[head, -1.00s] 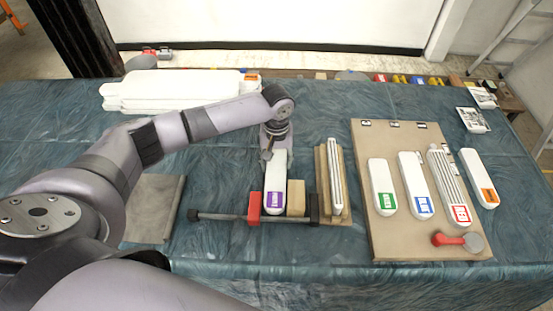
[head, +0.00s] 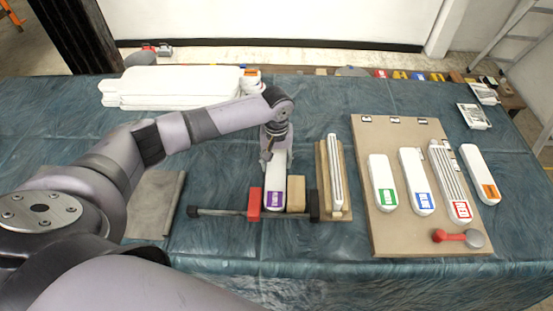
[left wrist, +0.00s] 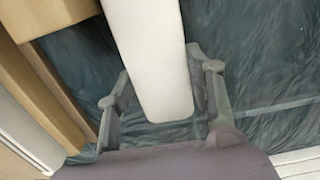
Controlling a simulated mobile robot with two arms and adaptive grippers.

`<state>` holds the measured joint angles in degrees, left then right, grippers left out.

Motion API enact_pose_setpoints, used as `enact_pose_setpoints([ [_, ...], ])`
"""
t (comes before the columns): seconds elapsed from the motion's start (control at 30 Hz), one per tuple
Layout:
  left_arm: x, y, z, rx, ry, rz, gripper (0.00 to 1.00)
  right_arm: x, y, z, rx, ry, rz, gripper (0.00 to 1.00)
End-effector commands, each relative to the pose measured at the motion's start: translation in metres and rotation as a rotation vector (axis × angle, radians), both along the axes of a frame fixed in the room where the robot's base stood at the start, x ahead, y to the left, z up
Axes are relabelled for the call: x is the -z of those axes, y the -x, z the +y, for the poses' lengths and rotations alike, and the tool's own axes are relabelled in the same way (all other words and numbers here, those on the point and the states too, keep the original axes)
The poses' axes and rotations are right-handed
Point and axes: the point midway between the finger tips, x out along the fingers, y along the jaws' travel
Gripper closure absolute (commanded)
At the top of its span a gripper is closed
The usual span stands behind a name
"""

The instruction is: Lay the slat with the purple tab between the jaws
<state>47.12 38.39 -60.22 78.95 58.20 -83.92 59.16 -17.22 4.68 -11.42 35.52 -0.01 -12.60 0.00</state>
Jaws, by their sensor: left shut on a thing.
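The white slat with the purple tab (head: 274,184) lies lengthwise at the clamp, its tab end between the red jaw (head: 254,203) and the dark jaw (head: 314,205). A wooden block (head: 296,193) sits beside it, between the slat and the dark jaw. My left gripper (head: 276,158) is shut on the slat's far end, and the left wrist view shows a finger on each side of the white slat (left wrist: 152,60). Whether the slat rests on the clamp bar or just above it, I cannot tell. My right gripper is not in view.
A wooden holder (head: 323,190) with a ribbed white slat stands right of the clamp. A tan board (head: 385,235) carries slats with green, blue and red tabs and a red-handled tool. An orange-tab slat (head: 481,170) lies further right. White slats (head: 170,85) are stacked at the back left.

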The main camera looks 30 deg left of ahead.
Motion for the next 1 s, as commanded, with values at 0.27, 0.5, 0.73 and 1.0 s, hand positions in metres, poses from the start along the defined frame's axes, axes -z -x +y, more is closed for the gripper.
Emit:
enact_pose_setpoints([
  [0.27, 0.001, 0.0, 0.0, 0.0, 0.0, 0.0, 0.37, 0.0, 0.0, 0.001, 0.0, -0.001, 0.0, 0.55],
  [0.5, 0.001, 0.0, 0.0, 0.0, 0.0, 0.0, 0.29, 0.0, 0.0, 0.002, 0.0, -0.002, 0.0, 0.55],
  [0.73, -0.002, 0.0, 0.0, 0.0, 0.0, 0.0, 0.29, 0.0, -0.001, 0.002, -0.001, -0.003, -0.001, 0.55],
  [1.0, -0.047, -0.001, 0.0, 0.0, 0.001, -0.004, 0.29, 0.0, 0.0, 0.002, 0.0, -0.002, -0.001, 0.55],
])
